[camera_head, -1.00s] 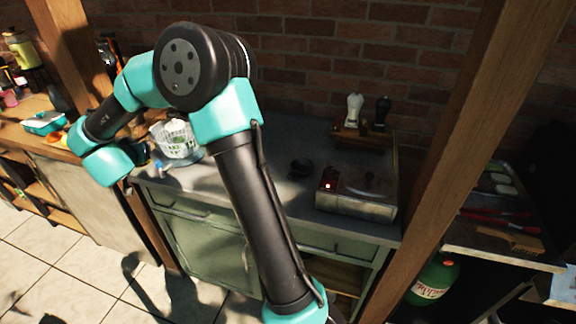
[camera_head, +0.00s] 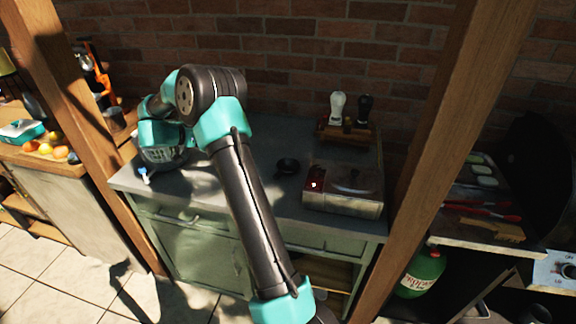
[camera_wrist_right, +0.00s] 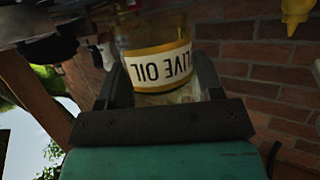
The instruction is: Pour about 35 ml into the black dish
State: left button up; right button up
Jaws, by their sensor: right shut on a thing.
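The black dish (camera_head: 287,166) sits on the grey counter, left of the silver burner box. My right arm reaches across the head view; its hand is at the left end of the counter, and its fingers are hidden there. In the right wrist view, my right gripper (camera_wrist_right: 160,72) is shut on an olive oil bottle (camera_wrist_right: 155,42) with yellow bands and a white label, whose lettering appears upside down. I cannot make out the bottle in the head view, so its tilt is unclear. My left gripper is not in view.
The silver burner box (camera_head: 345,190) stands right of the dish. Behind it, a wooden rack (camera_head: 345,134) holds a white mill (camera_head: 338,107) and a black mill (camera_head: 364,109). Wooden posts (camera_head: 445,150) flank the counter, and a brick wall closes the back.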

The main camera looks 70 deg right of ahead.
jog(key=s+d+f+m+g+y, duration=0.2)
jog(key=s+d+m+y, duration=0.3)
jog(key=s, duration=0.4)
jog(key=s+d+f+m+g+y, duration=0.2)
jog(key=s+d+m+g+y, duration=0.2)
jog(key=s+m+y, duration=0.3)
jog(key=s+d, duration=0.1)
jog(key=s, duration=0.2)
jog(key=shift+d+f+m+g+y, duration=0.25)
jog(key=shift+f+m+g+y, duration=0.05)
jog(key=shift+f+m+y, duration=0.1)
jog(key=shift+s, duration=0.1)
